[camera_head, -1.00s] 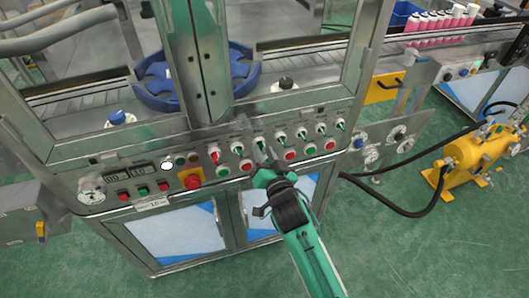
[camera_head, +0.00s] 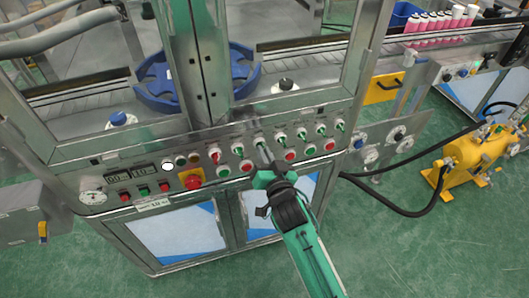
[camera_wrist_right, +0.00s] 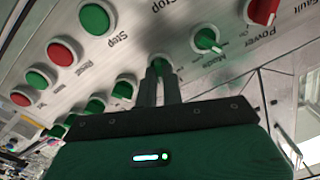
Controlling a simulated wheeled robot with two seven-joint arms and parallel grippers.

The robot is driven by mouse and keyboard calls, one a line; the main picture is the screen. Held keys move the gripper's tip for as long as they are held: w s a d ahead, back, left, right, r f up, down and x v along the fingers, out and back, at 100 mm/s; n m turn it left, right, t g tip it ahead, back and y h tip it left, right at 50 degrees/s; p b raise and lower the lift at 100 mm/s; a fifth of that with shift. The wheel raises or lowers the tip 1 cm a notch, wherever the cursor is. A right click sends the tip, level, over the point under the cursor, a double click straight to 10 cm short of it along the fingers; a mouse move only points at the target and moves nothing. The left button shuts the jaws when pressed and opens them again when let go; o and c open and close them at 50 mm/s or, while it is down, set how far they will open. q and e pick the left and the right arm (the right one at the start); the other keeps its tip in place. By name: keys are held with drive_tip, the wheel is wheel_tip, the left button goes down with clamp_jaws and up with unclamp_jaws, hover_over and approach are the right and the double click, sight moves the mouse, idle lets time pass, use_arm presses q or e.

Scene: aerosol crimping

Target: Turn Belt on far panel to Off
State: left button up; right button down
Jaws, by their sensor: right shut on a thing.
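The machine's control panel (camera_head: 150,172) carries a row of selector knobs above round push buttons. My right gripper (camera_head: 264,152) is at the panel's middle. In the wrist view its narrow fingers (camera_wrist_right: 160,72) are shut on a green selector knob (camera_wrist_right: 159,60), the third from the red Power knob (camera_wrist_right: 262,10) counting that one. The same gripped knob (camera_head: 259,142) shows at the fingertips in the head view. Its label is hidden, so I cannot tell whether it reads Belt. The green Mode knob (camera_wrist_right: 207,40) is beside it. My left gripper is out of view.
A red emergency stop (camera_head: 193,181) on a yellow base is left of the gripper. Green and red push buttons (camera_head: 289,154) lie just below the knob row. Neighbouring green knobs (camera_head: 281,137) stand close on the right. A yellow pump (camera_head: 465,152) with black hoses is farther right.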

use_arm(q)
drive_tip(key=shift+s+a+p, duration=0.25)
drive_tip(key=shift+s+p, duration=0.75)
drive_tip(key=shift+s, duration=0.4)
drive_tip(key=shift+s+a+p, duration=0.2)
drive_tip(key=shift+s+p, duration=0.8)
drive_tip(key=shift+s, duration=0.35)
use_arm(e)
drive_tip(key=shift+n, duration=5.3)
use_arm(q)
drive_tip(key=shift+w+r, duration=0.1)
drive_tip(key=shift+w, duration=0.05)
use_arm(e)
drive_tip(key=c, duration=1.5)
unclamp_jaws()
drive_tip(key=shift+c, duration=0.2)
drive_tip(key=shift+s, duration=0.1)
